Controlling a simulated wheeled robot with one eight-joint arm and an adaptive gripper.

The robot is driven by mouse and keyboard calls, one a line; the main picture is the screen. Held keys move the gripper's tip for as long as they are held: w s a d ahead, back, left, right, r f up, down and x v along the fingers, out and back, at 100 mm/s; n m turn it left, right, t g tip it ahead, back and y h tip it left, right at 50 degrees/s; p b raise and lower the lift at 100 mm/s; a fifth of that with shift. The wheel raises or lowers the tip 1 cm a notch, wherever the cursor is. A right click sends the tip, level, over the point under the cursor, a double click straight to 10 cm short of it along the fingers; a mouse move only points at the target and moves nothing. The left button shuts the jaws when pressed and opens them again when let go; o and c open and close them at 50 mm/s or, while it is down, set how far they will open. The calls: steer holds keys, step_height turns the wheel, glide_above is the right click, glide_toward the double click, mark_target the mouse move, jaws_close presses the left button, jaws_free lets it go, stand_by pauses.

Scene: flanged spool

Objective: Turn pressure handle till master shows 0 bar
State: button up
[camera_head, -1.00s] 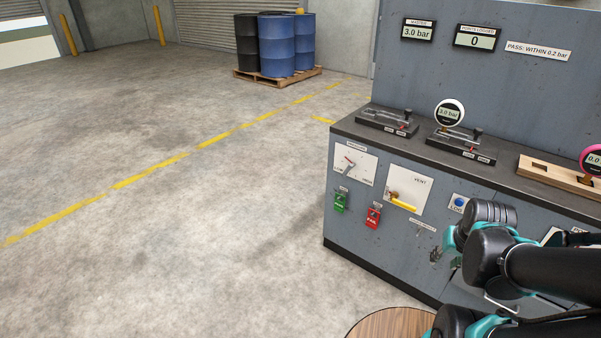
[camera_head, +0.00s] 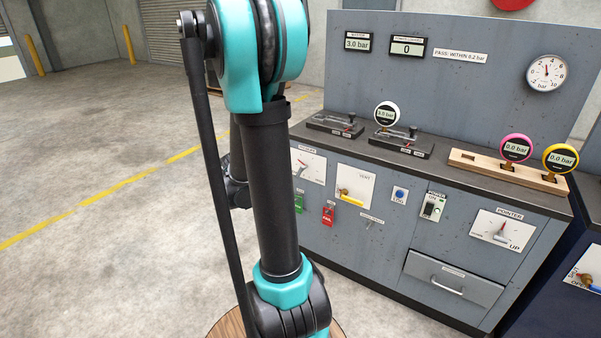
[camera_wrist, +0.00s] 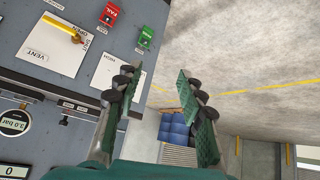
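The master display (camera_head: 357,42) on the back panel reads 3.0 bar. The white pressure plate (camera_head: 312,166) is at the left of the cabinet front. Its pressure handle (camera_head: 302,168) shows just right of my arm in the head view. In the wrist view the pressure plate (camera_wrist: 108,72) is partly covered by my gripper's left finger, and the handle is hidden there. My gripper (camera_wrist: 156,80) is open and empty, fingers wide apart, with floor showing between them. The gripper is not visible in the head view.
Near the pressure plate are a vent plate with yellow handle (camera_head: 350,197), a green button (camera_head: 298,203) and a red FAIL button (camera_head: 328,215). White (camera_head: 386,114), pink (camera_head: 515,148) and yellow (camera_head: 560,158) gauges stand on the worktop. The floor at left is clear.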

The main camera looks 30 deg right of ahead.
steer(key=w+d+f+m+h, duration=0.2)
steer(key=w+d+f, duration=0.3)
steer(key=d, duration=0.6)
steer(key=w+d+f+m+h, duration=0.2)
steer(key=w+d+f, duration=0.3)
steer(key=w+d, duration=0.4)
steer(key=w+d+f+m+t+h, duration=0.1)
steer(key=w+d+f, duration=0.4)
steer(key=d, duration=0.8)
steer(key=shift+w+d+m+h, duration=0.15)
steer(key=shift+w+m+h, duration=0.15)
steer(key=shift+w+m, duration=0.45)
steer(key=shift+w+d+m+h, duration=0.1)
steer(key=shift+w+m+h, duration=0.2)
steer(key=shift+w+m, duration=0.4)
steer(key=shift+w, duration=0.15)
